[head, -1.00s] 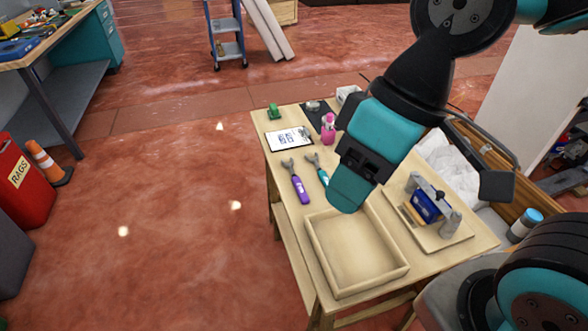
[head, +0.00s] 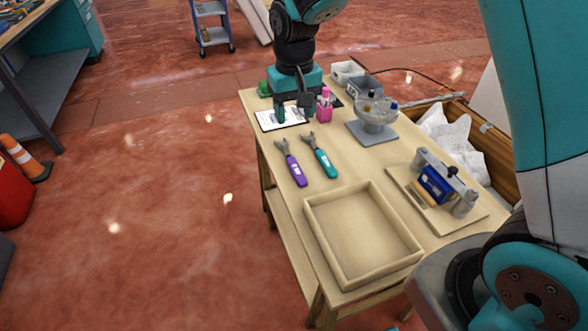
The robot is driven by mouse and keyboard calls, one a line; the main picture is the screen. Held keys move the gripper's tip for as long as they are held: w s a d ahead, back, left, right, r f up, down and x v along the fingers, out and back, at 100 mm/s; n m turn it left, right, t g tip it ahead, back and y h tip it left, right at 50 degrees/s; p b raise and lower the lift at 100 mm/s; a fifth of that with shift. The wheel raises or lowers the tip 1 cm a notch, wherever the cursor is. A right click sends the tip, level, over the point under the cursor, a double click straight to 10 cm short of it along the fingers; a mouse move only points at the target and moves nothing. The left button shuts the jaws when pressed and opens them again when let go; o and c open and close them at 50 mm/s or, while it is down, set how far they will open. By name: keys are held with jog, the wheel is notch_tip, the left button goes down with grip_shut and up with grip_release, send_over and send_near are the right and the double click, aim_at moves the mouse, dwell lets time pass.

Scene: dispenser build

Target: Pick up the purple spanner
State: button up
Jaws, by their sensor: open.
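The purple spanner (head: 292,164) lies on the wooden table, its grey jaw end toward the back and its purple handle toward the front. A teal spanner (head: 321,157) lies just to its right, roughly parallel and apart from it. My gripper (head: 293,114) is open, pointing down over the back part of the table. It is behind both spanners in the picture, in front of or above the white sheet. I see nothing held between its fingers.
An empty wooden tray (head: 311,222) stands at the table's front. A pink cup (head: 324,113), a grey stand with a bowl (head: 372,132) and a white printed sheet (head: 268,121) are near the back.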

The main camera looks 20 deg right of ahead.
send_over(296, 168)
notch_tip(296, 168, down, 11)
jog(key=shift+w+a+r, duration=0.15)
jog(key=shift+s+f, duration=0.2)
jog(key=shift+f, duration=2.4)
grip_shut()
